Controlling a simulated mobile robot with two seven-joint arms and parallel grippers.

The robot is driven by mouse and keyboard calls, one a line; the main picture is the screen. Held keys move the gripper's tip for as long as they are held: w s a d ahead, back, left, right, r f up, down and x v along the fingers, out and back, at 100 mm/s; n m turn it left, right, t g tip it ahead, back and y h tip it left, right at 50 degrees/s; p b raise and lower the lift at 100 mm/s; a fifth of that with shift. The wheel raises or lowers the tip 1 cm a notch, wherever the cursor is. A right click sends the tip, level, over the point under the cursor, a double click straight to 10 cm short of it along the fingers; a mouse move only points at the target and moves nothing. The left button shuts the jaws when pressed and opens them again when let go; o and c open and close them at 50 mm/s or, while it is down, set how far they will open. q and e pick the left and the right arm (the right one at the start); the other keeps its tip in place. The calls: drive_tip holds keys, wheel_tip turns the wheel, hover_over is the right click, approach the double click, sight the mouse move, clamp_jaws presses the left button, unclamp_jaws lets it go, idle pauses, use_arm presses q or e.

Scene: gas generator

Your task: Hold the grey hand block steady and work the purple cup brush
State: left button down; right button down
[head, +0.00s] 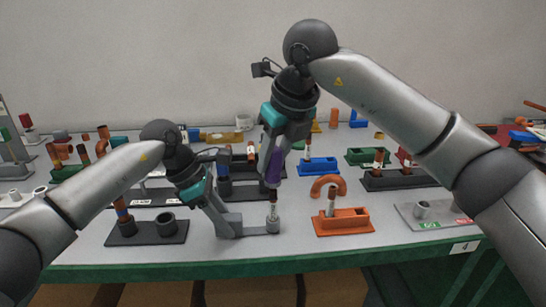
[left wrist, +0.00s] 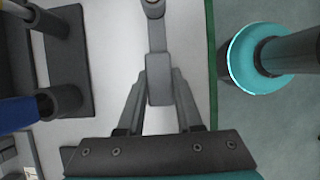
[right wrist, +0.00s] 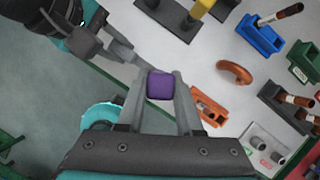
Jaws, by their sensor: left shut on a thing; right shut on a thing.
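The grey hand block (head: 230,224) is low over the table's front; a thin arm runs right from it to a small grey cup (head: 272,226). My left gripper (head: 222,212) is shut on the block, which also shows between its fingers in the left wrist view (left wrist: 159,92). The purple cup brush (head: 273,168) is upright above the small cup, its lower end at the cup's mouth. I cannot tell how deep it goes. My right gripper (head: 275,150) is shut on its purple handle, seen end-on in the right wrist view (right wrist: 160,86).
A black base with posts (head: 148,232) stands left of the block. An orange holder (head: 342,222) and an orange curved pipe (head: 328,186) stand to the right. A grey tray (head: 432,214) is at the right front. Several more holders fill the back; the green table edge is close in front.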

sight(273, 173)
drive_tip(key=shift+f, duration=0.3)
drive_tip(key=shift+f, duration=1.4)
drive_tip(key=shift+n+g+y, duration=0.3)
drive_tip(key=shift+n+y, duration=0.3)
drive_tip(key=shift+n, duration=1)
drive_tip(key=n+g, duration=0.1)
drive_tip(key=n, duration=0.2)
drive_tip(key=shift+n+y, duration=0.3)
drive_tip(key=m+t+h, duration=0.1)
drive_tip(key=m, duration=0.5)
drive_tip(key=shift+a+r+m+t+h, duration=0.1)
drive_tip(key=shift+m+t+h, duration=0.3)
drive_tip(key=m+h, duration=0.1)
drive_tip(key=m, duration=0.2)
drive_tip(key=m+h, duration=0.1)
drive_tip(key=m, duration=0.3)
drive_tip(key=shift+t+h, duration=0.3)
drive_tip(key=n+y, duration=0.1)
drive_tip(key=n, duration=0.1)
drive_tip(key=shift+n, duration=0.4)
drive_tip(key=n+y, duration=0.1)
drive_tip(key=n, duration=0.3)
drive_tip(key=shift+y, duration=0.3)
